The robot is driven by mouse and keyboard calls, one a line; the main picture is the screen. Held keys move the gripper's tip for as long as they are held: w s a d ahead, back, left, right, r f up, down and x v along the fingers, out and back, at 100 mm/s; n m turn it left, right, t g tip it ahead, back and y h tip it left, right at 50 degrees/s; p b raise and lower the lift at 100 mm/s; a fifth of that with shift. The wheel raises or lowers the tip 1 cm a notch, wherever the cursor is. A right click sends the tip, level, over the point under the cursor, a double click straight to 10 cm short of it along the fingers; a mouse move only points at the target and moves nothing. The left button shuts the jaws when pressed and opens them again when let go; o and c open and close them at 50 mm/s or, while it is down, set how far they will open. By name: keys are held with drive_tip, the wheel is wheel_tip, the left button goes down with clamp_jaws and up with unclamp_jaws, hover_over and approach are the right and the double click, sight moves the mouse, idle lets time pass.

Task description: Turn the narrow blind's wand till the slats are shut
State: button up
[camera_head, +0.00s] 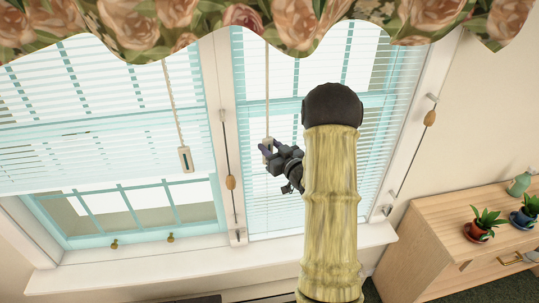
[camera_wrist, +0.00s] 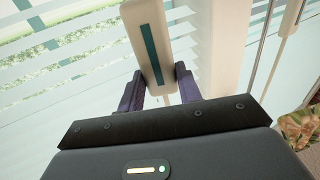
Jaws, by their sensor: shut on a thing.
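The narrow blind (camera_head: 340,75) hangs in the right window. Its slats let the teal window frame and bright light show through, so they stand at least partly open. Its thin pale wand (camera_head: 267,90) hangs at the blind's left side and ends in a pale grip. In the wrist view the wand's grip (camera_wrist: 149,45), cream with a dark teal stripe, stands slightly tilted between my two dark purple fingers. My gripper (camera_head: 268,151) is shut on this grip; it also shows in the wrist view (camera_wrist: 158,88). My arm hides part of the blind's middle.
A wider blind (camera_head: 90,100) with its own wand (camera_head: 185,158) hangs on the left. Cords with wooden tassels (camera_head: 231,182) (camera_head: 430,118) hang beside the narrow blind. A sill (camera_head: 130,270) runs below. A wooden cabinet (camera_head: 430,245) with potted plants stands right. A floral valance (camera_head: 240,18) hangs above.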

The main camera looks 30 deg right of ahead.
drive_tip(key=n+g+y, duration=0.1)
drive_tip(key=y, duration=0.1)
drive_tip(key=n+y+b, duration=0.1)
drive_tip(key=n+y, duration=0.1)
drive_tip(key=y, duration=0.1)
drive_tip(key=n+g+y+b, duration=0.1)
drive_tip(key=n+y, duration=0.1)
drive_tip(key=shift+w+d+g, duration=0.15)
drive_tip(key=shift+d+g, duration=0.15)
drive_tip(key=shift+d, duration=0.1)
drive_tip(key=shift+w+d+r+n+g+y+b, duration=0.1)
drive_tip(key=shift+n+g+y+b, duration=0.1)
drive_tip(key=shift+n+g+y, duration=1.05)
drive_tip(key=shift+w+n+g+y+b, duration=0.1)
drive_tip(key=shift+n+g+y+b, duration=0.05)
drive_tip(key=shift+n+g+y, duration=1.1)
drive_tip(key=shift+y, duration=0.3)
drive_tip(key=o, duration=1)
drive_tip(key=shift+m+t, duration=0.4)
drive_tip(key=shift+m, duration=0.1)
